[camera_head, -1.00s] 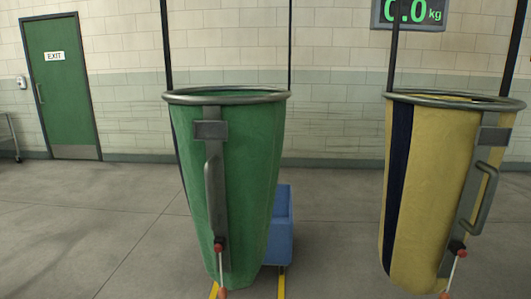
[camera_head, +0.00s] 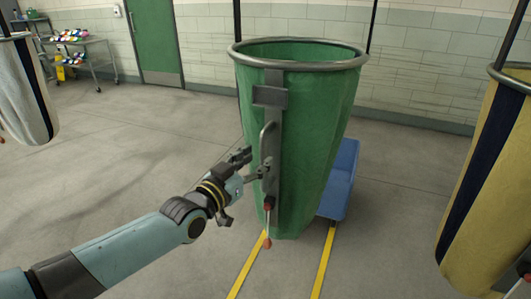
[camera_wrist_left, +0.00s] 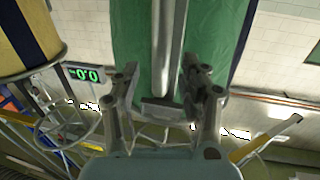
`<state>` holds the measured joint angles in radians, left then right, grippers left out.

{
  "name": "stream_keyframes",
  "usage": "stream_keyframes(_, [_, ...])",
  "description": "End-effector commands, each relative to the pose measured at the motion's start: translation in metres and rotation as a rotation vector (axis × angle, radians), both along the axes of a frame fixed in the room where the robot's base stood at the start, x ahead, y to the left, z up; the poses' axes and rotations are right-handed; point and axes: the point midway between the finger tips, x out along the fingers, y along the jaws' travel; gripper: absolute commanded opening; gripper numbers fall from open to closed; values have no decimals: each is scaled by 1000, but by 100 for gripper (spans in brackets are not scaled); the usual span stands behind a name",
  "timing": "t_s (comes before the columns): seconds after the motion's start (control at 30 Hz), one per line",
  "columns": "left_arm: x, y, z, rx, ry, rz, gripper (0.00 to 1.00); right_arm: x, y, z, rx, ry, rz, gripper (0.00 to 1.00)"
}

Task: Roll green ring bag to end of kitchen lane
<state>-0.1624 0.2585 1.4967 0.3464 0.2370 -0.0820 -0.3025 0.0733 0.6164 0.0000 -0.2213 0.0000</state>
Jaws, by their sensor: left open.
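The green ring bag (camera_head: 312,130) hangs upright from a grey metal ring, with a grey vertical handle (camera_head: 264,143) on its front. My left gripper (camera_head: 256,165) is open beside that handle, near its lower half. In the left wrist view the green bag (camera_wrist_left: 222,35) fills the middle. There the open fingers (camera_wrist_left: 163,88) stand on either side of a grey vertical bar (camera_wrist_left: 170,45) on the bag; I cannot tell whether they touch it. Yellow floor lines (camera_head: 323,262) run from under the bag toward me. My right gripper is not in view.
A yellow and navy bag (camera_head: 487,190) hangs at far right, a white one (camera_head: 25,95) at far left. A shelf cart (camera_head: 75,50) stands by the back wall. Floor at left is clear.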

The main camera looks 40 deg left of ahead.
Motion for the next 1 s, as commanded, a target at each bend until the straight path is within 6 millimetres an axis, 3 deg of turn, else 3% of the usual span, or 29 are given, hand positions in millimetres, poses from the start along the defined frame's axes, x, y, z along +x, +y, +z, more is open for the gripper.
stream_keyframes(0.1, [22,1,-1,-1,0,1,44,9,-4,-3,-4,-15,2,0])
stream_keyframes(0.23, [36,1,-1,0,1,1,44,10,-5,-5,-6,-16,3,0])
stream_keyframes(0.6, [43,2,0,-1,2,0,44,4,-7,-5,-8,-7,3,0])
stream_keyframes(0.93, [43,2,0,0,1,0,2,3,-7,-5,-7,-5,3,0])
stream_keyframes(1.0, [43,2,0,0,1,0,0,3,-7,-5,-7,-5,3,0])
